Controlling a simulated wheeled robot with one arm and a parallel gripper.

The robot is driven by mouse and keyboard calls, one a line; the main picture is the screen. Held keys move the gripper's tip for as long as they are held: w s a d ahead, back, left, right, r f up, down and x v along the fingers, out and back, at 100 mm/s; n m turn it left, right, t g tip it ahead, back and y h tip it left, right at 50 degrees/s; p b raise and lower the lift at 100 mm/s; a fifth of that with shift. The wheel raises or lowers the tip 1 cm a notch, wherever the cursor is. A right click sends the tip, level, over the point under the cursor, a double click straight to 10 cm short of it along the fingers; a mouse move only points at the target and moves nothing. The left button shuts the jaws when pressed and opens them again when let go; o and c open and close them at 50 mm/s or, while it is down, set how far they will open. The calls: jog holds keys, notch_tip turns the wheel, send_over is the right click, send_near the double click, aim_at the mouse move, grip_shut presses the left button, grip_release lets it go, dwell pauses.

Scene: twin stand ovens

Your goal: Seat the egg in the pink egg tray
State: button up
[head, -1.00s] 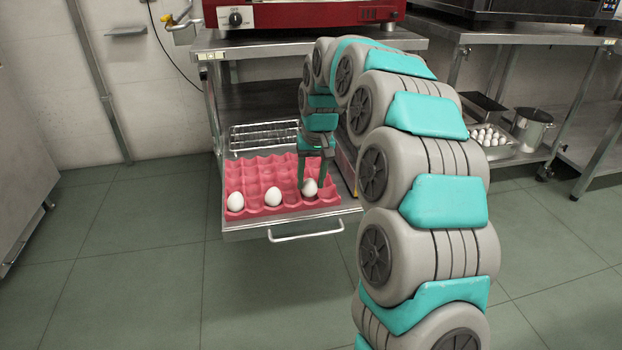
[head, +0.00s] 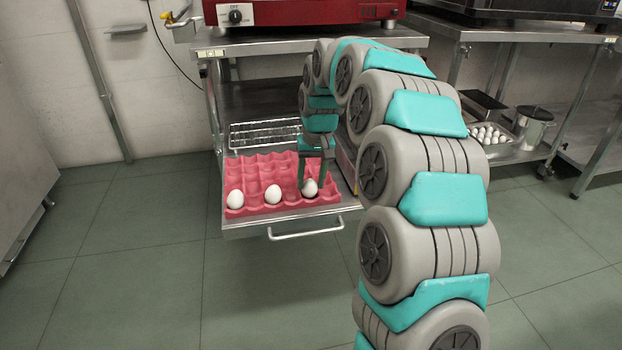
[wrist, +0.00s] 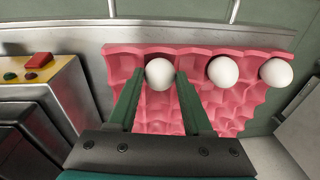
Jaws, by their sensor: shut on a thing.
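The pink egg tray (head: 262,170) lies in the pulled-out metal drawer under the red oven and also shows in the wrist view (wrist: 226,119). My gripper (head: 313,180) points down at the tray's front right corner. In the wrist view its two green fingers (wrist: 160,76) are shut on a white egg (wrist: 159,74), one on each side. This egg (head: 310,188) is at the front right cup; I cannot tell whether it rests on the cup's floor. Two other white eggs sit in the front row, one in the middle (head: 273,194) and one at the left (head: 235,200).
The drawer's handle (head: 305,231) sticks out in front. A wire rack (head: 264,134) lies behind the tray. A tray of several eggs (head: 490,137) and a steel pot (head: 532,125) stand on the right stand's lower shelf. The floor left of the drawer is clear.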

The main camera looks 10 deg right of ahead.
jog(key=o, duration=0.9)
jog(key=shift+r, duration=0.1)
jog(key=shift+d+r, duration=0.1)
jog(key=shift+r, duration=0.4)
jog(key=r, duration=0.4)
jog(key=s+r, duration=0.1)
jog(key=r, duration=0.1)
jog(key=shift+d+r, duration=0.2)
jog(key=shift+r, duration=0.05)
jog(key=s+f+g, duration=0.1)
jog(key=s+f, duration=0.2)
jog(key=s, duration=1.1)
jog(key=s+f+g, duration=0.1)
jog(key=s+f, duration=0.2)
jog(key=s, duration=1.1)
jog(key=s+f+h, duration=0.1)
jog(key=s+f, duration=0.2)
jog(key=s, duration=1.1)
jog(key=shift+s+a+f+n+g, duration=0.1)
jog(key=shift+a+f+n+g, duration=0.1)
jog(key=shift+a+n+g, duration=0.15)
